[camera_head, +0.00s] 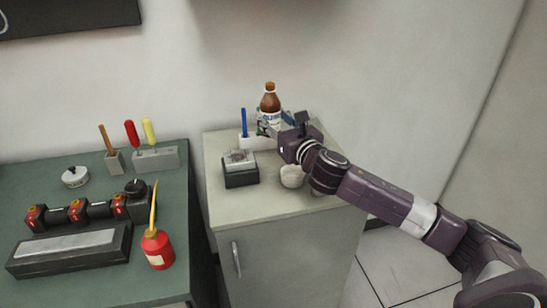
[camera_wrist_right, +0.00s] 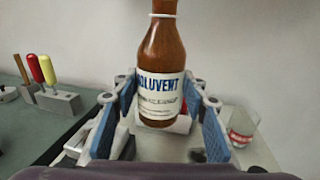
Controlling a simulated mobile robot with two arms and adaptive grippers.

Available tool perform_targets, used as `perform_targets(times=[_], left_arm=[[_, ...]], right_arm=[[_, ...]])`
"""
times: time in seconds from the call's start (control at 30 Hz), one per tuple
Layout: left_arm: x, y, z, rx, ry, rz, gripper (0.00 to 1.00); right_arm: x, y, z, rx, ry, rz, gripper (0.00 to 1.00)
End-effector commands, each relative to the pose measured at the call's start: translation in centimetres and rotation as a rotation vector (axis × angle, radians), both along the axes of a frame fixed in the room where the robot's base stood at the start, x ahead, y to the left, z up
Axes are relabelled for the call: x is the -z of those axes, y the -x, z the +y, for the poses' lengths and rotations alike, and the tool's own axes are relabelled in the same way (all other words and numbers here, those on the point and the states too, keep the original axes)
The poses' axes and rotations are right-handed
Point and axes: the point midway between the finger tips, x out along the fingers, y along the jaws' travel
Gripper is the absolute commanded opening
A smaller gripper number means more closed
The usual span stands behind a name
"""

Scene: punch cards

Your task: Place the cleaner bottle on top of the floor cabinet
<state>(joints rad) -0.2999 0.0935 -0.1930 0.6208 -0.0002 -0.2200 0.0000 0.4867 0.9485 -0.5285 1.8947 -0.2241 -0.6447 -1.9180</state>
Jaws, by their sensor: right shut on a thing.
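The cleaner bottle (camera_head: 270,103) is brown with a white label and an orange cap. It is upright over the back part of the floor cabinet (camera_head: 290,255). My right gripper (camera_head: 272,127) is shut on the bottle. In the right wrist view the bottle (camera_wrist_right: 160,60) stands between the blue finger pads of the gripper (camera_wrist_right: 160,100). The gripper hides the bottle's base in the head view, so I cannot tell whether it touches the cabinet top. My left gripper is not in view.
On the cabinet top are a white holder with a blue-handled tool (camera_head: 245,125), a dark box (camera_head: 240,177) and a pale round object (camera_head: 291,177). The front left of the top is clear. A green bench (camera_head: 175,195) with tools and a red oil can (camera_head: 157,250) stands left.

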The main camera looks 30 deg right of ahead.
Motion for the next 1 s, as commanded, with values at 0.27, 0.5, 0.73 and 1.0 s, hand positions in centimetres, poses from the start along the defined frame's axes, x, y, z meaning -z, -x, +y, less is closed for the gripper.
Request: perform_targets(times=[0.27,0.5,0.73,1.0], left_arm=[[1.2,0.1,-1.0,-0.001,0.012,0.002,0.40],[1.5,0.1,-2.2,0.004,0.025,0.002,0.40],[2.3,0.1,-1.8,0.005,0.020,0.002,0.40],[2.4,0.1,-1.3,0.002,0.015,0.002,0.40]], right_arm=[[6.6,0.0,-0.1,0.001,-0.002,0.000,0.06],[8.2,0.0,-0.1,0.001,-0.001,-0.003,0.06],[11.5,0.0,0.0,0.001,-0.004,0.001,0.06],[12.2,0.0,-0.1,0.000,0.001,-0.003,0.06]])
